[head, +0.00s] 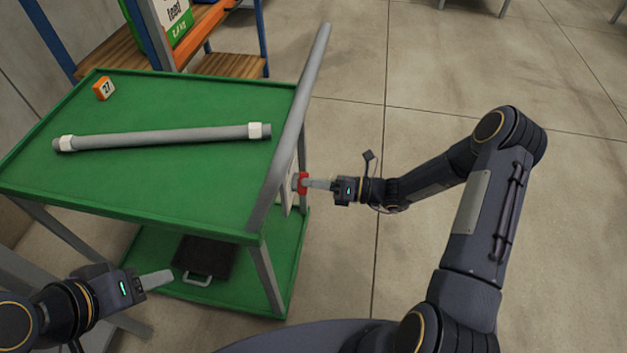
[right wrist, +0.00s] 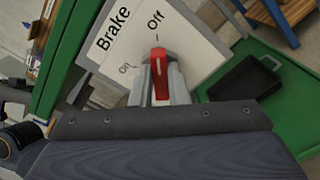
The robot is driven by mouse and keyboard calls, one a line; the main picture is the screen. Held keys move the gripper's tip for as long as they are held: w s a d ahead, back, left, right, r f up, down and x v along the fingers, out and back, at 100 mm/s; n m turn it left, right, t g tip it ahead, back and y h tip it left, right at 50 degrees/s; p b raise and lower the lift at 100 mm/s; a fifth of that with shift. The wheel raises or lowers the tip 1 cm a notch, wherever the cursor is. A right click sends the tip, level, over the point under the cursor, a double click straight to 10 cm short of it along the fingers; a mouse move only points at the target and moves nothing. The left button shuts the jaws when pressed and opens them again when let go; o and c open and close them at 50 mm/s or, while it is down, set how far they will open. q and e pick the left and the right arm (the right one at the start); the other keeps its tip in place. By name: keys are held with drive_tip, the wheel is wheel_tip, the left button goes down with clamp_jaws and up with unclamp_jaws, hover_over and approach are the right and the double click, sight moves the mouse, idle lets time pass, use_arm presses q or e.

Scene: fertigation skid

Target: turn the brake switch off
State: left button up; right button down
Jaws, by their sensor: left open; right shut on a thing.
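The brake switch is a red knob (right wrist: 159,75) on a white panel (right wrist: 198,45) marked "Brake", "Off" and "On". The knob has a white line that points up toward the "Off" mark in the right wrist view. In the head view the red knob (head: 301,183) sticks out from the right side of the green cart. My right gripper (head: 316,184) is shut on the knob, with a finger on each side of it. My left gripper (head: 157,280) is open and empty, low in front of the cart, touching nothing that I can see.
The green cart (head: 190,98) carries a grey pipe (head: 165,137) with white ends and an orange block (head: 104,88) marked 27. A dark case (head: 203,258) lies on its lower shelf. A grey handle bar (head: 290,130) runs along its right side. The floor to the right is clear.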

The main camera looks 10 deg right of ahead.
drive_tip(key=c, duration=1.4)
unclamp_jaws()
drive_tip(key=v, duration=0.8)
drive_tip(key=shift+a, duration=0.1)
